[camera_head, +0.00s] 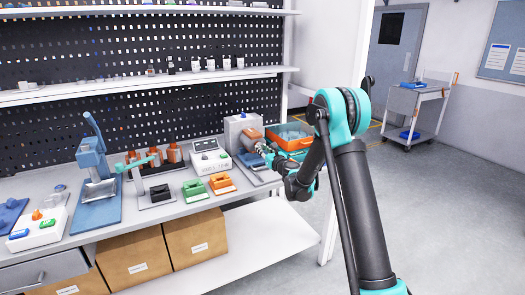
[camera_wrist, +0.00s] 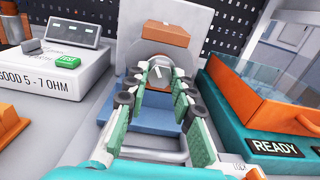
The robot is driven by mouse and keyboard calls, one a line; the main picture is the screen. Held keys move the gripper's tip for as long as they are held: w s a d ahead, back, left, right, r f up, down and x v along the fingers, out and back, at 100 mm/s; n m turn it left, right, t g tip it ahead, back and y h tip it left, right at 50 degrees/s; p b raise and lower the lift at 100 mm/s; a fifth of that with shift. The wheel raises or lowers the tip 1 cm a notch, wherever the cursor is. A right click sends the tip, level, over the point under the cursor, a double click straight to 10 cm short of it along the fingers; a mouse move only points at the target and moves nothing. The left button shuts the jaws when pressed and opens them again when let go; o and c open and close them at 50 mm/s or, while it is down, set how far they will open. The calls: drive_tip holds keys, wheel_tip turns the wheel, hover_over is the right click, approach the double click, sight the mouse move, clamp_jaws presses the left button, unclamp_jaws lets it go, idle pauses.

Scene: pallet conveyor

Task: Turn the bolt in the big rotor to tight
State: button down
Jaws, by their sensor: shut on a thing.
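In the wrist view, the bolt (camera_wrist: 159,75) is a grey round head with a pale mark, at the centre of the big rotor's round face (camera_wrist: 152,59). My gripper (camera_wrist: 160,74) has its two green-and-black fingers on either side of the bolt and is shut on it. The fingertips hide much of the bolt's sides and the lower rotor face. In the head view, my gripper (camera_head: 266,148) reaches the grey fixture (camera_head: 236,126) at the bench's right end. The bolt is too small to make out there.
A brown block (camera_wrist: 171,35) sits above the rotor. A teal and orange bin unit reading READY (camera_wrist: 272,148) stands close at right. A white meter (camera_wrist: 62,50) with a green button stands at left. Green (camera_head: 195,190) and orange (camera_head: 222,183) fixtures lie on the bench.

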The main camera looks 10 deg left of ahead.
drive_tip(key=m, duration=0.5)
idle(0.6)
drive_tip(key=c, duration=1.3)
unclamp_jaws()
drive_tip(key=v, duration=1.2)
